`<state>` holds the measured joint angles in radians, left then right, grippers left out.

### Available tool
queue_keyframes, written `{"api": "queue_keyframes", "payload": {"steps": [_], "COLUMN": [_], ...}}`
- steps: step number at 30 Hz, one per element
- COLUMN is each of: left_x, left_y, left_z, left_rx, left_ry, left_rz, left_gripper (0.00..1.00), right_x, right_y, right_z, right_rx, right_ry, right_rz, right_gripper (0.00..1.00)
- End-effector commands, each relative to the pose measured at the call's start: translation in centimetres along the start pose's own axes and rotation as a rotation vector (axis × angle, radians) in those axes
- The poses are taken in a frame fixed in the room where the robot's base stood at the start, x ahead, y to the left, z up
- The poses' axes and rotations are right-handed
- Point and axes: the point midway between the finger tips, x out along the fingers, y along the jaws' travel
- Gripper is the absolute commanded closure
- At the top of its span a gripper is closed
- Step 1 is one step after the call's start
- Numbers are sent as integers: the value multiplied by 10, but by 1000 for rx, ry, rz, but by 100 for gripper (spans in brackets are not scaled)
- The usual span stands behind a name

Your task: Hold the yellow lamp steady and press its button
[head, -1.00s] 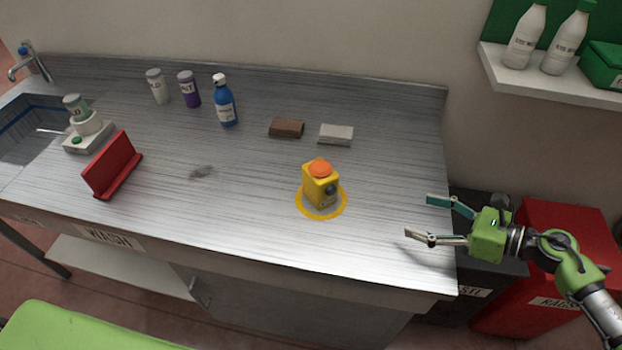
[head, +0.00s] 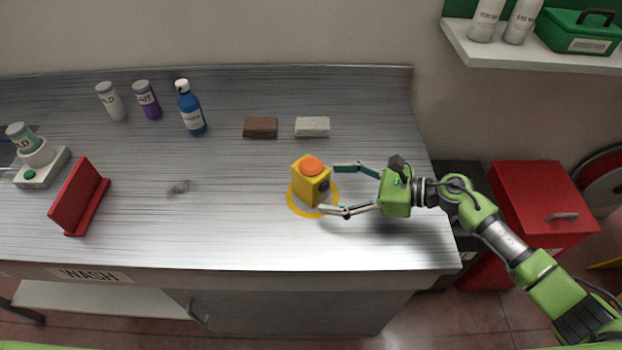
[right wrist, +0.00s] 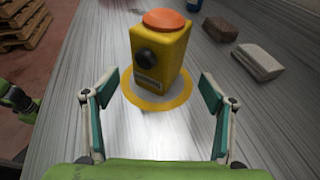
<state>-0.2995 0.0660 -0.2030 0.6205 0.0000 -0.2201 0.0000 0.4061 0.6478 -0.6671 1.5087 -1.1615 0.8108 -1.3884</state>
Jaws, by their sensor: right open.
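The yellow lamp (head: 307,188) stands upright on the steel worktop, inside a yellow ring mark (head: 296,206). It has an orange dome (head: 312,166) on top and a dark round knob (right wrist: 146,60) on the side facing my right gripper. My right gripper (head: 328,189) comes in from the right and is open, its fingertips close to the lamp. In the right wrist view the lamp (right wrist: 172,68) is centred ahead between the two spread fingers, with a gap on each side. My left gripper is not seen.
A brown block (head: 261,127) and a grey block (head: 312,126) lie behind the lamp. A blue bottle (head: 191,112) and two jars stand at the back left. A red stand (head: 78,197) is at the left. The worktop (head: 230,225) in front of the lamp is clear.

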Motion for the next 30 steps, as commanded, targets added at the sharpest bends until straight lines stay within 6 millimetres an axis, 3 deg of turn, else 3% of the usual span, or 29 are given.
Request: {"api": "queue_keyframes", "payload": {"steps": [9,23,24,27,30], "left_x": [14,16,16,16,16], "left_y": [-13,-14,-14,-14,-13], "left_z": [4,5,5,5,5], "left_rx": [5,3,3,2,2], "left_ry": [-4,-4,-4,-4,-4], "left_rz": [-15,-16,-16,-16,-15], "left_gripper": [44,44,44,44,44], "right_x": [41,50,50,50,50], "right_y": [0,0,0,0,0], "right_z": [-2,0,0,0,0], "right_rx": [-1,0,0,0,0], "right_ry": [-1,0,0,0,0], "right_rz": [1,0,0,0,0], "right_gripper": [24,24,26,52,70]}}
